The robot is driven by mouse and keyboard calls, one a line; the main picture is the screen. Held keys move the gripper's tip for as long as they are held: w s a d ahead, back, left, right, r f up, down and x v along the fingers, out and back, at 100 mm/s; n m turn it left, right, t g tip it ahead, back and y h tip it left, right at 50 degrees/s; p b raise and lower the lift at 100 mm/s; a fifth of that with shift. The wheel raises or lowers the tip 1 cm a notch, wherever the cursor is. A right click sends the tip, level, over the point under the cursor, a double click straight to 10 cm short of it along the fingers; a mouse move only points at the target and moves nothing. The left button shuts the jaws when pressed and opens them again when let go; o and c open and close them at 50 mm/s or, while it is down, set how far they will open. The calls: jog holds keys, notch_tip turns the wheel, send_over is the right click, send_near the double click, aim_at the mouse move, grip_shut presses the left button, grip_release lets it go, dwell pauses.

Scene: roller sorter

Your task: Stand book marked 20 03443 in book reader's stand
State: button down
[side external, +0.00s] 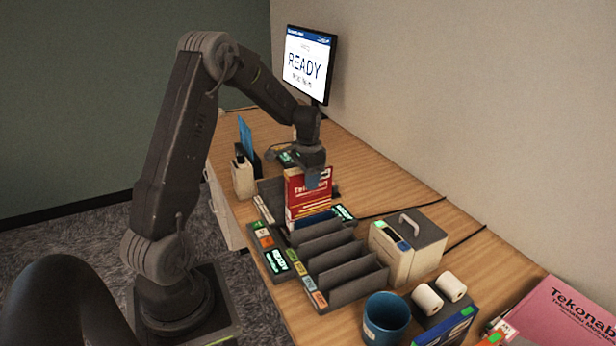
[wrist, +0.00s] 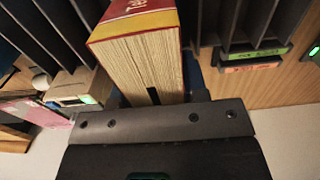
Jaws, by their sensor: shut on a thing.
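A thick red and yellow book (side external: 308,200) stands upright under my gripper (side external: 313,178), at the far end of the dark slotted rack. Its cover text starts "Tek"; I cannot read the mark 20 03443 on it. In the wrist view its cream page block (wrist: 145,68) faces the camera, held by my gripper (wrist: 153,97). My gripper is shut on this book. Its lower edge is hidden in the side view, so I cannot tell whether it touches anything. I cannot tell for certain which fixture is the book reader's stand.
The dark slotted rack (side external: 346,270) has coloured labels along its front. Small lit displays (side external: 275,262) sit beside it. A monitor (side external: 308,64) reading READY stands behind.

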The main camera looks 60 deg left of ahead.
jog(key=shift+f, duration=0.55)
jog(key=c, duration=0.6)
grip_release()
jog(key=shift+o, duration=0.2)
notch_tip(320, 180, up, 14)
jog(key=shift+f, duration=0.1)
